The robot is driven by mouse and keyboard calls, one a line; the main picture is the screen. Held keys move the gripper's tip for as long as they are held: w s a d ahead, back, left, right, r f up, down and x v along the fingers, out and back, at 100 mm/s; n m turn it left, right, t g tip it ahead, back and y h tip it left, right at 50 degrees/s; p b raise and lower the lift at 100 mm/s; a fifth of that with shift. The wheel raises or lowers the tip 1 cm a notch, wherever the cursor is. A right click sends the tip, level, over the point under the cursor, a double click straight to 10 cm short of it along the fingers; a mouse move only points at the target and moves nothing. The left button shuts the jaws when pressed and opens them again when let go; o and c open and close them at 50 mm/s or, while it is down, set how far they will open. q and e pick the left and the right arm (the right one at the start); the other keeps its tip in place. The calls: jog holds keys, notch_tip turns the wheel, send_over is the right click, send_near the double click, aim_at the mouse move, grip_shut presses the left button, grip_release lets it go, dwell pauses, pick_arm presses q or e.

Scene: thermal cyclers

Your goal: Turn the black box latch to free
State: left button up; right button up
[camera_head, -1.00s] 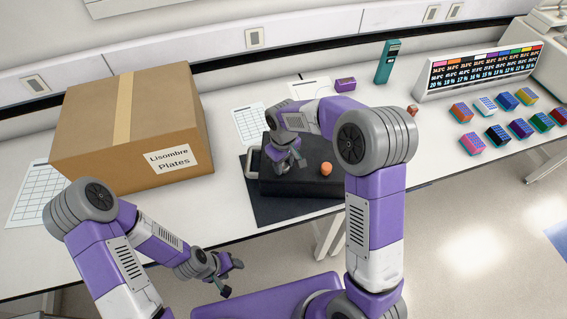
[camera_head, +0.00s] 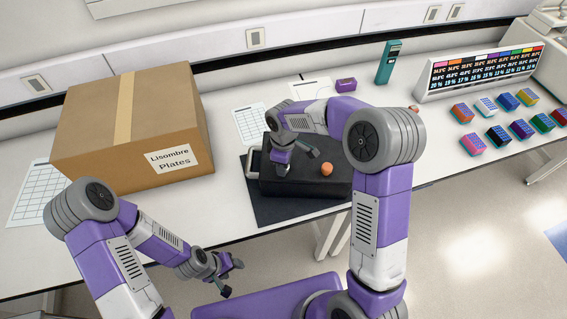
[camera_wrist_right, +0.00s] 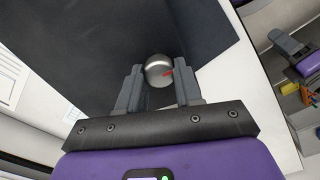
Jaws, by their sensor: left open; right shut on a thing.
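The black box (camera_head: 315,185) lies on a dark mat on the bench. Its latch is a round silver knob with a red mark (camera_wrist_right: 158,69), seen in the right wrist view against the box's dark surface. My right gripper (camera_wrist_right: 159,84) is shut on this knob, one finger on each side of it. In the head view my right gripper (camera_head: 282,170) is over the left part of the box, and the knob is hidden there. My left gripper (camera_head: 232,278) is open and empty, in front of the bench, away from the box.
An orange knob-like piece (camera_head: 327,169) sits on the box, right of my right gripper. A metal handle (camera_head: 252,163) is at the box's left end. A large cardboard box (camera_head: 100,140) stands to the left. Colored racks (camera_head: 498,134) are at the far right.

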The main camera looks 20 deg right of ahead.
dwell(0.3)
jog(key=o, duration=1)
jog(key=shift+o, duration=0.2)
notch_tip(320, 180, up, 8)
jog(key=shift+f, duration=0.2)
